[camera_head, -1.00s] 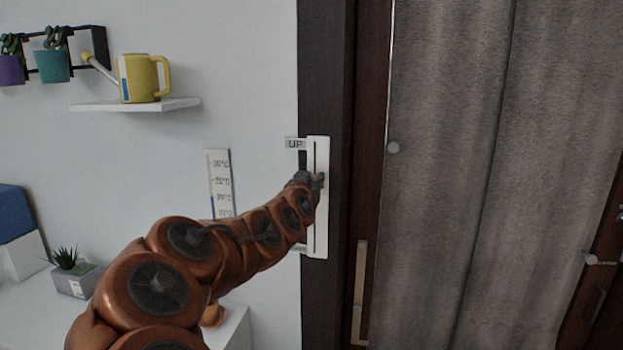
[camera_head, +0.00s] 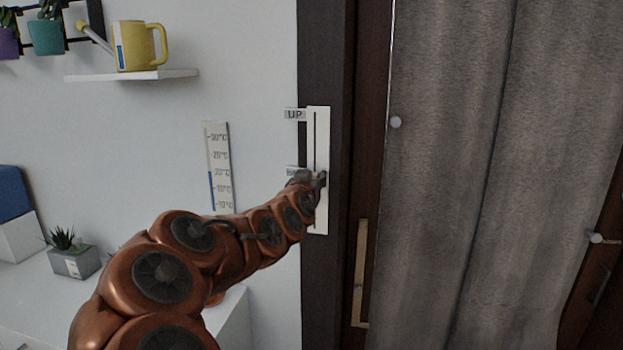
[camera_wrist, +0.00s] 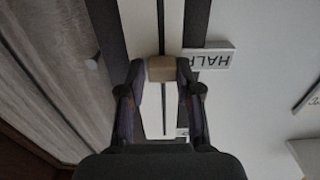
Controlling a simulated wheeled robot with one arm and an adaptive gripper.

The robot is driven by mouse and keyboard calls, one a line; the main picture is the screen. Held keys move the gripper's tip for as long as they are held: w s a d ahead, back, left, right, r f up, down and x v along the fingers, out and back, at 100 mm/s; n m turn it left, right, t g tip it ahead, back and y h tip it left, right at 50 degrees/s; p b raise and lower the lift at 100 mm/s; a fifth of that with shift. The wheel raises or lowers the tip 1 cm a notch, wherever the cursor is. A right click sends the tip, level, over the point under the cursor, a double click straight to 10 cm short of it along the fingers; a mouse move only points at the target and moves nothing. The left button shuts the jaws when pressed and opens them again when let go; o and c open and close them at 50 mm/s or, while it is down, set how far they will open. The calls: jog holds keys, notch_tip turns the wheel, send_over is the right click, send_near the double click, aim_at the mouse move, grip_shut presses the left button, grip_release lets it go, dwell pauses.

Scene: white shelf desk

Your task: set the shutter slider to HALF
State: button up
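The shutter slider panel (camera_head: 318,140) is a tall white plate with a dark vertical slot, on the dark frame. An UP label (camera_head: 294,114) is beside its top; a second label (camera_head: 293,171), partly hidden, is beside its middle. In the wrist view, which is upside down, a beige slider knob (camera_wrist: 161,69) sits on the slot, about level with the HALF label (camera_wrist: 208,58), slightly toward the panel's upper end. My gripper (camera_wrist: 160,72) has its fingertips close on both sides of the knob and appears shut on it. My gripper (camera_head: 312,180) hides the knob in the head view.
A grey curtain (camera_head: 440,180) hangs right of the dark frame (camera_head: 320,60). A thermometer strip (camera_head: 219,165) is on the wall to the left. A shelf (camera_head: 130,75) holds a yellow watering can (camera_head: 140,45). A potted plant (camera_head: 72,258) stands on the white desk (camera_head: 30,290).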

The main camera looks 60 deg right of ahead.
jog(key=o, duration=0.3)
jog(key=shift+o, duration=0.2)
jog(key=shift+a, duration=0.2)
jog(key=v, duration=0.7)
dwell(0.7)
jog(key=shift+a, duration=0.1)
